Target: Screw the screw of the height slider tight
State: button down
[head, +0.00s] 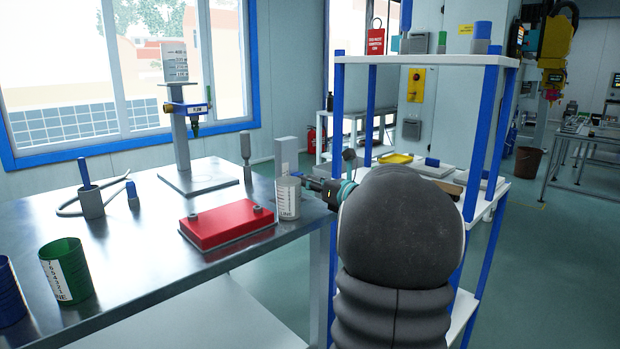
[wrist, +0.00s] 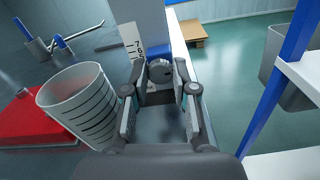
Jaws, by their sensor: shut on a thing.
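In the wrist view my gripper (wrist: 163,88) has its two fingers on either side of a round grey knob (wrist: 160,69), closed on it. The knob sits low in front of a pale grey upright (wrist: 143,25) with black scale marks; it looks like the screw of the height slider. In the head view my gripper (head: 318,185) is at the table's right edge, beside the grey upright (head: 286,155), and the knob is hidden. I cannot tell how tight the screw is.
A white marked cup (head: 288,198) stands close left of my gripper; it also shows in the wrist view (wrist: 80,103). A red box (head: 228,224), a stand with a blue clamp (head: 187,106) and a green cup (head: 66,270) are on the table. A blue-posted shelf (head: 420,60) is at right.

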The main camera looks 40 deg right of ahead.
dwell(0.3)
jog(key=c, duration=0.9)
grip_release()
jog(key=shift+s, duration=0.1)
jog(key=s, duration=0.8)
jog(key=s+d, duration=0.1)
jog(key=s, duration=0.2)
jog(key=shift+s, duration=0.4)
